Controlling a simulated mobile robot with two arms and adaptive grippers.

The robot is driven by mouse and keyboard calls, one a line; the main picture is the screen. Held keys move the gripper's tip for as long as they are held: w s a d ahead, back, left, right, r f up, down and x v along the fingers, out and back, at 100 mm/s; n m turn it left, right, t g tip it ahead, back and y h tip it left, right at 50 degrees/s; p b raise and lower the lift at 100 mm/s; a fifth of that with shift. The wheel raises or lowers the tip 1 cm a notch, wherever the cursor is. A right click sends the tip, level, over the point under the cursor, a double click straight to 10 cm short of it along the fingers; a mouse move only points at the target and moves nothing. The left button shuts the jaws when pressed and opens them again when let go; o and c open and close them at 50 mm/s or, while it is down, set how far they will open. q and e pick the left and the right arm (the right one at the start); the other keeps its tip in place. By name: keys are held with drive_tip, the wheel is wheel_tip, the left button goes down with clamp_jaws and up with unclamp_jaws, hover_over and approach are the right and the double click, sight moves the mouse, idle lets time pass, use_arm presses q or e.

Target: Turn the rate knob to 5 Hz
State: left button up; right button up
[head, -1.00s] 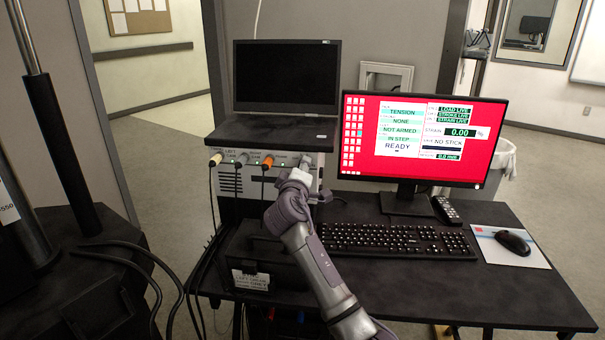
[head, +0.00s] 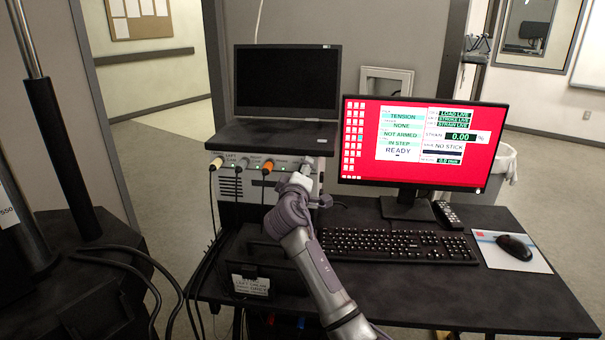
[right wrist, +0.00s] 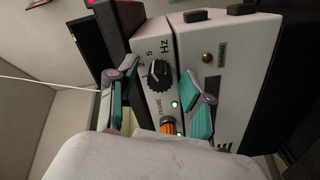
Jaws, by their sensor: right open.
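The rate knob (right wrist: 158,73) is black and round, on the white front panel of a box, with the marks 2, 5 and Hz beside it in the right wrist view. Where its pointer stands is too small to tell. My right gripper (right wrist: 161,76) is open, its two teal-padded fingers on either side of the knob. I cannot tell whether they touch it. In the head view my right gripper (head: 298,182) is at the right end of the box's front (head: 228,186) and hides the knob. My left gripper is out of view.
An orange plug (right wrist: 168,127) and a lit green lamp sit near the fingers. A laptop (head: 286,82) stands on the box. A red-screened monitor (head: 360,150), a keyboard (head: 395,244) and a mouse (head: 514,246) are on the black desk (head: 500,300). Cables hang left.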

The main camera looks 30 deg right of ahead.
drive_tip(key=v, duration=1.2)
idle(0.4)
